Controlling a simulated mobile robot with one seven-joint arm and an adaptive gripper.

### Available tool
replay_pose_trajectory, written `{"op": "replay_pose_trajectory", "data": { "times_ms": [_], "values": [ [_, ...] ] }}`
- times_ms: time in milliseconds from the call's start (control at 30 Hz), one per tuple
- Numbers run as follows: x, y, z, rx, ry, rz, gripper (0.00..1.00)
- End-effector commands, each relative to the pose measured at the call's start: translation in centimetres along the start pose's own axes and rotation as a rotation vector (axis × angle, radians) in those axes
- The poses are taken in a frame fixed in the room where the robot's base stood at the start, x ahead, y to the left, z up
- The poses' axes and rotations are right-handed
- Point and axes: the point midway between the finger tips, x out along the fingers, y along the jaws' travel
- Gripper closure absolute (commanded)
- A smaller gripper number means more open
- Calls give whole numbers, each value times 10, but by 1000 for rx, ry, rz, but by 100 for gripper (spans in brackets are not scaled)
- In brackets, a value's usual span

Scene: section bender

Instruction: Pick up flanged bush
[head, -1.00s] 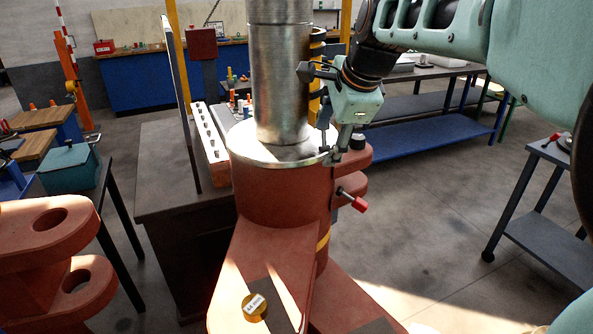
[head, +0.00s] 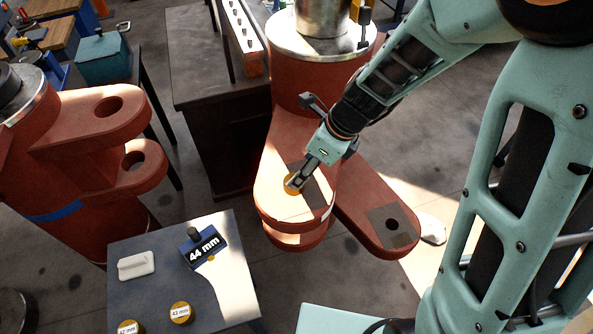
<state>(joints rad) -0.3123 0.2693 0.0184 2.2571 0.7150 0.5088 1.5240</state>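A brass-coloured flanged bush (head: 289,186) is on the flat end of a red bender arm (head: 300,206), partly covered by my gripper's fingers. Its label is hidden. My gripper (head: 297,183) reaches down from the upper right, with its fingertips at the bush. The view does not show whether the fingers are closed on it or only beside it. Two more brass bushes, labelled 43 mm (head: 181,312) and 42 mm (head: 129,328), stand on a small grey table (head: 140,285) at the front left.
A blue block marked 44 mm (head: 203,247) and a white piece (head: 136,265) also lie on the grey table. A red lower arm (head: 375,215) with a hole extends right. A red forked part (head: 85,130) stands left. A dark cabinet (head: 215,90) is behind.

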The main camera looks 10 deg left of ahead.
Motion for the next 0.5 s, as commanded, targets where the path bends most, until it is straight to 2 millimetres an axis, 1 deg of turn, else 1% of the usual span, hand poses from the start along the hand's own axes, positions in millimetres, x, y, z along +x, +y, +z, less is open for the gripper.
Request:
{"op": "replay_pose_trajectory", "data": {
  "times_ms": [33,167,400,500],
  "values": [
    [6,0,0,0,1,1,42],
    [14,0,0,0,0,0,42],
    [50,4,-4,0,1,1,42],
    [59,3,-3,-3,1,1,42]
  ]
}}
